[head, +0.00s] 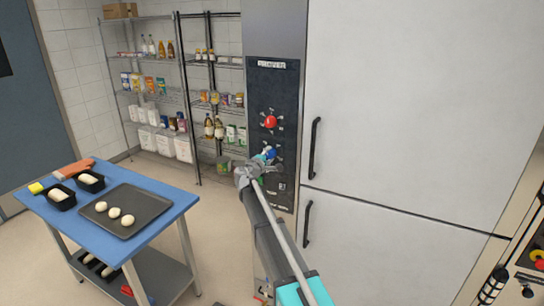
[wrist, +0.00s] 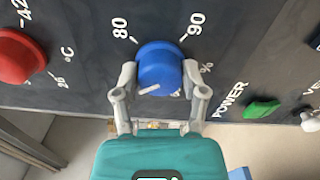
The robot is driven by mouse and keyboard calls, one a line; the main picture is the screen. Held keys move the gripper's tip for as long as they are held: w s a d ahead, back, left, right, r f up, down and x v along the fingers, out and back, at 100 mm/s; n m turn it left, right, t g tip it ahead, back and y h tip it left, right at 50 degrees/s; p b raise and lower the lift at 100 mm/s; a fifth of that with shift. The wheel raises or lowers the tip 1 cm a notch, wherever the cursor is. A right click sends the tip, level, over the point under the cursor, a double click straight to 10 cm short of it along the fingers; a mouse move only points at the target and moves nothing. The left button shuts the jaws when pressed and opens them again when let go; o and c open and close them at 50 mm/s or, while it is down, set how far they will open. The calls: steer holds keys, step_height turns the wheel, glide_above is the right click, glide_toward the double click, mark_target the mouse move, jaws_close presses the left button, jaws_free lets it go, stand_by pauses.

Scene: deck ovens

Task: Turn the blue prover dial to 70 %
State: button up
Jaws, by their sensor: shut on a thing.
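The blue prover dial (wrist: 159,62) is in the middle of the wrist view, on a dark panel. The marks "80" and "90" show above it to the left and right; a "%" sign shows at its right. A short white line on the dial lies on its lower left part. The 70 mark cannot be seen. My gripper (wrist: 160,75) has one finger on each side of the dial and is shut on it. In the head view the blue dial (head: 270,153) is partly hidden by my gripper (head: 263,157).
The panel also carries a red dial (wrist: 17,56) and a green power switch (wrist: 261,109). Large white doors with a black handle (head: 315,148) stand right of it. A blue table (head: 160,228) with a dark tray (head: 142,222) and wire shelves (head: 155,90) are to the left.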

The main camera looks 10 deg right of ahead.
steer(key=shift+s+f, duration=0.1)
steer(key=shift+s, duration=0.05)
steer(key=o, duration=1.1)
steer(key=shift+a, duration=0.1)
steer(key=shift+o, duration=0.2)
steer(key=v, duration=1.2)
